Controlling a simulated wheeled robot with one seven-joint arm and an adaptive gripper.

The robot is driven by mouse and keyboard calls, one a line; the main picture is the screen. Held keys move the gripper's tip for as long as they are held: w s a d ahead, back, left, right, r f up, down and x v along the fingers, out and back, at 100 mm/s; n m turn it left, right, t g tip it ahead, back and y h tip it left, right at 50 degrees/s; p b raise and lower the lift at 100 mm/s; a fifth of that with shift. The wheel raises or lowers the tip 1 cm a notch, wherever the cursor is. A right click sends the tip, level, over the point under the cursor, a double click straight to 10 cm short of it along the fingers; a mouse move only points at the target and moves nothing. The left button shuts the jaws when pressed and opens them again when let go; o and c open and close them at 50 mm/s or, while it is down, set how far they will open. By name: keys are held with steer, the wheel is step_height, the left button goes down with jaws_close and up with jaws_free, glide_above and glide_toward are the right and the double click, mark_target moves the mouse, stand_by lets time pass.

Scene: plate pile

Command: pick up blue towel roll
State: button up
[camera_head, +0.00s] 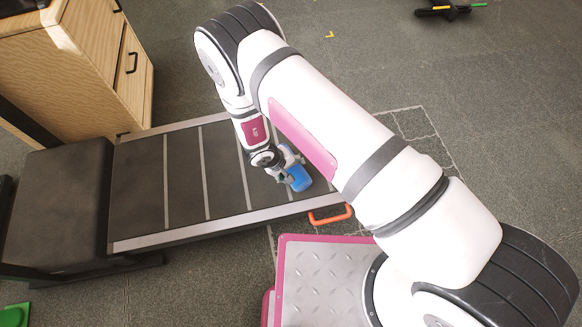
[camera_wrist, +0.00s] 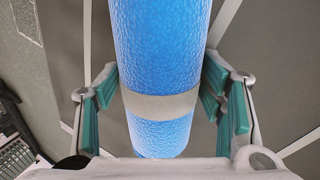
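The blue towel roll (camera_head: 299,179) lies at the near right part of a dark bench top, partly hidden by my gripper. In the wrist view the roll (camera_wrist: 158,45) runs lengthwise up the picture, with a pale band around it near its lower end. My gripper (camera_head: 284,173) is down at the roll. In the wrist view the teal-padded fingers of my gripper (camera_wrist: 160,80) stand on either side of the roll, with their tips close to its edges. I cannot tell whether both pads press on it.
The dark slatted bench (camera_head: 183,185) has a pale metal edge and an orange handle (camera_head: 330,215) on its near side. A wooden drawer cabinet (camera_head: 88,62) stands behind its left end. A black block (camera_head: 58,204) adjoins it at left.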

steer(key=c, duration=0.7)
steer(key=shift+r, duration=0.1)
steer(key=shift+c, duration=0.2)
